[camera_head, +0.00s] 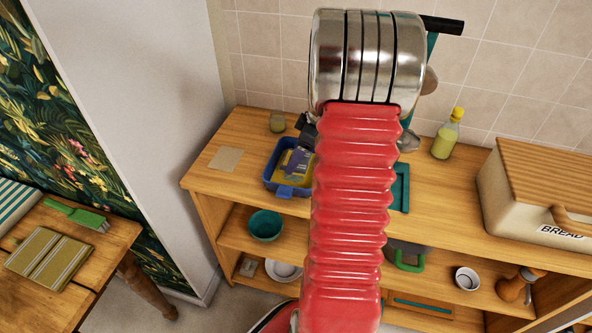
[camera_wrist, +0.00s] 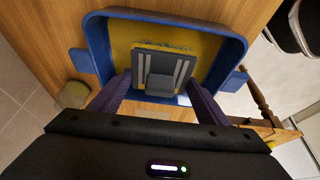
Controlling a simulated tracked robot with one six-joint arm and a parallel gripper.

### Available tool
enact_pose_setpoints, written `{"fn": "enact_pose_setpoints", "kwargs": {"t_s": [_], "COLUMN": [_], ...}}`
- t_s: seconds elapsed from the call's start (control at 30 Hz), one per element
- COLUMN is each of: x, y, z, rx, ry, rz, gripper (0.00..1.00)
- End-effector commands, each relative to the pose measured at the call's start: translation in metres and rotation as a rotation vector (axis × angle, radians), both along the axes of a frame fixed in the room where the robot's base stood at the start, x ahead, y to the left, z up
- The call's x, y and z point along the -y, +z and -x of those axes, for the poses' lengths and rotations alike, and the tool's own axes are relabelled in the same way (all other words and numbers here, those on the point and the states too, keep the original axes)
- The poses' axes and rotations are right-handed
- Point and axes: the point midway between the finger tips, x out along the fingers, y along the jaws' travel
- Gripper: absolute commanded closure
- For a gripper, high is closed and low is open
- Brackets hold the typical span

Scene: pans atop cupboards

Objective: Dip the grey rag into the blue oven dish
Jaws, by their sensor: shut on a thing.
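The blue oven dish (camera_head: 269,173) stands on the wooden cupboard top, partly behind my red arm. In the wrist view the dish (camera_wrist: 235,45) has a raised rim, side handles and a yellow layer inside. My gripper (camera_wrist: 159,83) is over the dish, pointing down into it. It is shut on the grey rag (camera_wrist: 178,64), a flat dark square with pale stripes and a grey block on top. The rag lies within the dish's outline, over the yellow layer. I cannot tell whether it touches the yellow. The head view shows little of the rag.
A yellow-capped bottle (camera_head: 447,135) and a bread bin (camera_head: 535,195) stand to the right. A shelf below holds a teal bowl (camera_head: 266,225). A table at left bears a striped cloth (camera_head: 45,259) and green brush (camera_head: 75,214).

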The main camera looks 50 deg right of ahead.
Motion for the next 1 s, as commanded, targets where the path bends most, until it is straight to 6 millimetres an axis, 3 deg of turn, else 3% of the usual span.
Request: {"fn": "enact_pose_setpoints", "kwargs": {"t_s": [0.7, 1.0], "x": [0.000, 0.000], "y": [0.041, 0.043], "z": [0.000, 0.000], "rx": [0.000, 0.000], "ry": [0.001, 0.000], "rz": [0.000, 0.000], "gripper": [0.48, 0.48]}}
